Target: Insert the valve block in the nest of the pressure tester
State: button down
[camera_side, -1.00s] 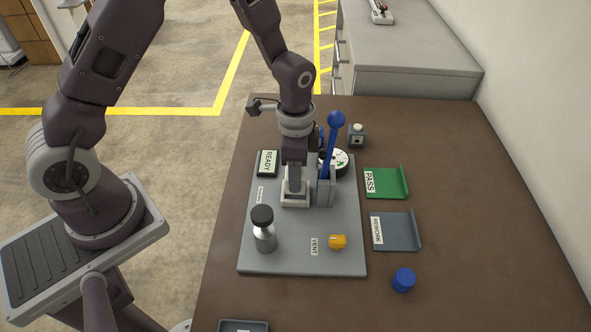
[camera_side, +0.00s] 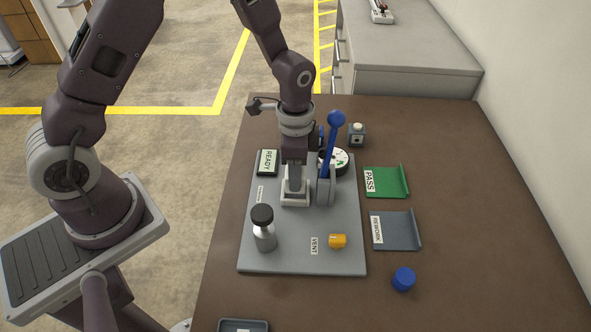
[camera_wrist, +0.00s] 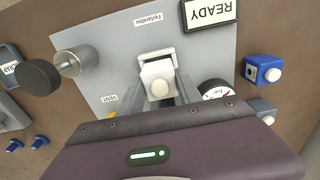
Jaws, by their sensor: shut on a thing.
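The pressure tester is a grey plate (camera_side: 300,259) on the brown table. Its white nest (camera_side: 288,202) stands near the plate's middle, left of the blue-handled lever (camera_side: 333,140). My gripper (camera_side: 295,192) points down at the nest, with its fingertips low inside or just over it. In the wrist view the pale valve block (camera_wrist: 158,80) sits between my fingers, shut on it, and the white nest (camera_wrist: 153,55) shows at its far edge. The block's lower part is hidden, so I cannot tell whether it is fully seated.
A silver cylinder with black knob (camera_side: 264,232), a yellow vent knob (camera_side: 338,241), a gauge (camera_side: 341,161) and a READY sign (camera_side: 268,162) surround the nest. Right of the plate are a green PASS tray (camera_side: 385,183), grey REWORK tray (camera_side: 394,232) and blue cap (camera_side: 403,280).

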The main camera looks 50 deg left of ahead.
jog(key=shift+f, duration=1.6)
jog(key=c, duration=0.7)
grip_release()
notch_tip(320, 180, up, 7)
notch_tip(320, 180, up, 10)
jog(key=s+a+n+t, duration=0.1)
jog(key=s+n+t, duration=0.1)
jog(key=s, duration=0.1)
jog(key=s+r+n+t, duration=0.1)
jog(key=s+r+n, duration=0.1)
jog(key=s+r, duration=0.2)
jog(key=s+a+r+n+t, duration=0.1)
jog(key=s+r+n, duration=0.1)
jog(key=s+r, duration=0.2)
jog(key=s+a+r+n+t, duration=0.1)
jog(key=s+r+n, duration=0.2)
jog(key=s, duration=0.6)
jog(key=shift+a+r+t, duration=0.25)
jog(key=shift+r+t, duration=0.05)
jog(key=shift+r, duration=0.25)
